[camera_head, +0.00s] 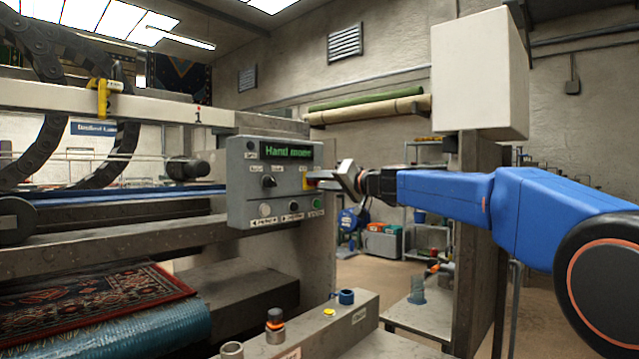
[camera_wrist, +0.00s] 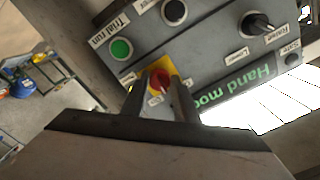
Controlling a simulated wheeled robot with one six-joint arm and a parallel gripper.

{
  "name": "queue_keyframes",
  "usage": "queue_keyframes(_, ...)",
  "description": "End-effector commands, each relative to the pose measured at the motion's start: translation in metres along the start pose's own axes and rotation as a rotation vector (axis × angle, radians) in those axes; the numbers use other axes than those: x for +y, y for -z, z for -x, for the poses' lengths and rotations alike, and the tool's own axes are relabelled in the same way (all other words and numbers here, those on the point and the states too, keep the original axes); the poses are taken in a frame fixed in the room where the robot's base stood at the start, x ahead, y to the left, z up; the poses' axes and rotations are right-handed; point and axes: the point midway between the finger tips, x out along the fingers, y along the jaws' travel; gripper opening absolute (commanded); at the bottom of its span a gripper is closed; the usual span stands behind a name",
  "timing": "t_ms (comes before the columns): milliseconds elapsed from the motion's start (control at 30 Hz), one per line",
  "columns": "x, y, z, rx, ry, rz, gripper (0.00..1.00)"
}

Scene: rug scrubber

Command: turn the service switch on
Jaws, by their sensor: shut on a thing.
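The service switch is a red rotary knob on a yellow plate (camera_wrist: 160,80), set on the grey control panel (camera_head: 240,200). In the wrist view my gripper (camera_wrist: 158,92) has its two fingers on either side of the red knob, shut on it. In the head view my gripper (camera_head: 318,180) reaches the right edge of the panel from the right, and a bit of the yellow plate (camera_head: 306,177) shows beside it. The panel display (camera_head: 284,152) reads "Hand mode" in green. The knob's exact angle is partly hidden by the fingers.
The panel also has a black selector knob (camera_wrist: 256,25), a black button (camera_wrist: 174,12) and a green button (camera_wrist: 121,48) labelled "Trial run". A rug (camera_head: 90,305) lies on the machine at lower left. A grey ledge (camera_head: 350,318) with small items stands below the panel.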

Motion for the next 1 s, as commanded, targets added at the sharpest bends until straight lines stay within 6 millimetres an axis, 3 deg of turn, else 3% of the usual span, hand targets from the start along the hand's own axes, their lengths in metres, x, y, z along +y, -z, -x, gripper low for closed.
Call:
queue_keyframes(500,-0.0001,0.0003,0.0002,0.001,-0.001,-0.462,0.04)
queue_keyframes(1000,0.0000,0.0004,0.0002,0.001,-0.002,-0.684,0.04)
